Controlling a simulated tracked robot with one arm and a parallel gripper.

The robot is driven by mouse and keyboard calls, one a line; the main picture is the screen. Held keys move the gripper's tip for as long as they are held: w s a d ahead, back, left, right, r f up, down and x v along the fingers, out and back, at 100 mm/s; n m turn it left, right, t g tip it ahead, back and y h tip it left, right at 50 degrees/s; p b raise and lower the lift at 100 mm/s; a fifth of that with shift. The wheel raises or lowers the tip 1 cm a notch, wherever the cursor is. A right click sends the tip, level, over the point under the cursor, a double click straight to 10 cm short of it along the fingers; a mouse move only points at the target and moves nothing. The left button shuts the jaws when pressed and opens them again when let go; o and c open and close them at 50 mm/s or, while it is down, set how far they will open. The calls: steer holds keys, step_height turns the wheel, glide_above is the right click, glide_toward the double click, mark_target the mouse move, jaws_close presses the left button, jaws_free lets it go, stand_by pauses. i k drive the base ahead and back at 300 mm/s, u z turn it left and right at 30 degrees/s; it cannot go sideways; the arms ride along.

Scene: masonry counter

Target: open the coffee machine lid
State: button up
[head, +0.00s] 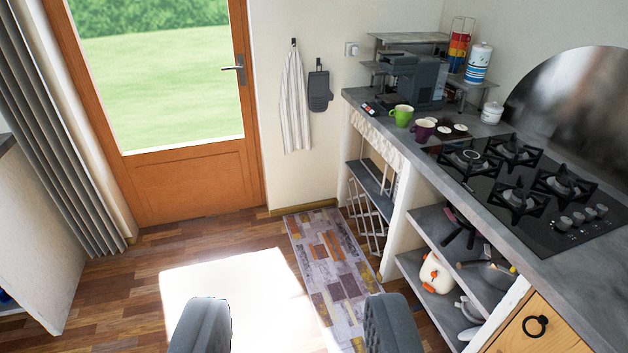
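The coffee machine (413,80) is a dark grey box at the far end of the counter, near the wall corner and partly under a small grey shelf. Its lid (405,60) appears to lie flat on top, but it is too small to tell for sure. My gripper (298,325) shows at the bottom of the view with its two grey fingers wide apart. Nothing is between them, and only floor and rug show behind. The gripper is far from the machine, on the near side of the room.
A green mug (402,116) and a purple mug (423,131) stand in front of the machine. A black gas hob (530,190) covers the counter's nearer part. Open shelves (455,250) hold pots below. The wooden floor (150,290) and patterned rug (335,262) are clear.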

mark_target(402, 57)
steer(key=i, duration=2.7)
steer(key=z, duration=0.5)
steer(key=i, duration=1.15)
steer(key=z, duration=0.2)
